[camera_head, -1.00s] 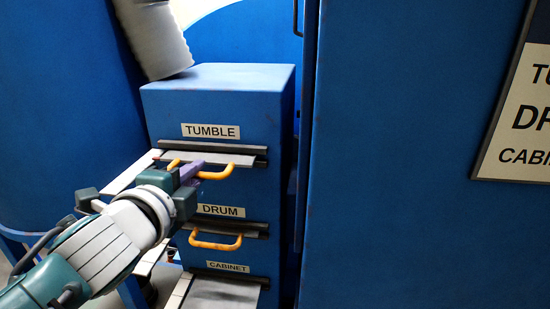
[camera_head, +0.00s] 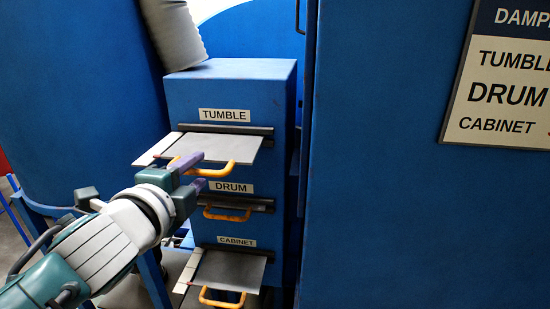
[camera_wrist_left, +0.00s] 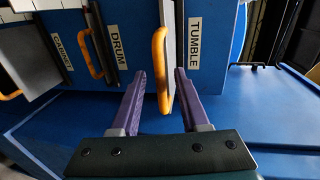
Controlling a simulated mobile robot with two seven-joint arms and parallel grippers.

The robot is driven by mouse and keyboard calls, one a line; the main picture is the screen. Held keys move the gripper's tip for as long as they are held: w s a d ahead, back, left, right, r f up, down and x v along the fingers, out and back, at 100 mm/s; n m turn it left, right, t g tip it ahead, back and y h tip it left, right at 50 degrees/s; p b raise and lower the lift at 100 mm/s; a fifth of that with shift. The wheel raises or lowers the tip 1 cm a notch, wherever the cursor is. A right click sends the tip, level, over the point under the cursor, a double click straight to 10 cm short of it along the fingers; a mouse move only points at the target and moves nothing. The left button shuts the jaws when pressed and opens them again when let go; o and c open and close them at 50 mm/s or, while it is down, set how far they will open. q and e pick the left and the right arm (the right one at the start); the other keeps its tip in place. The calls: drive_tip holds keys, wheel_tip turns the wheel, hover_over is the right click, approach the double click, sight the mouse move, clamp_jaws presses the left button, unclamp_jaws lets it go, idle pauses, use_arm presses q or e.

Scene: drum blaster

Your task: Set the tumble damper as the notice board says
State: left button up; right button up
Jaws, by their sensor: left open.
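The tumble damper plate (camera_head: 215,145) sticks out of its slot below the TUMBLE label (camera_head: 224,115), with an orange handle (camera_head: 232,168) at its front. My left gripper (camera_head: 201,170) is open at that handle. In the left wrist view, the tumble handle (camera_wrist_left: 160,70) lies between the two open purple fingers (camera_wrist_left: 160,74), with gaps on both sides. The notice board (camera_head: 505,95) at the right reads TUMBLE, DRUM and CABINET; its right side is cut off, so its settings cannot be read. My right gripper is not in view.
Below are the drum damper's handle (camera_head: 226,215), close to its slot, and the cabinet damper plate (camera_head: 230,270), pulled well out. A grey hose (camera_head: 172,35) meets the top of the blue housing (camera_head: 240,75). A large blue panel (camera_head: 390,200) stands to the right.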

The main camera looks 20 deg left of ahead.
use_arm(q)
drive_tip(key=v, duration=1)
drive_tip(key=shift+a, duration=0.1)
idle(0.3)
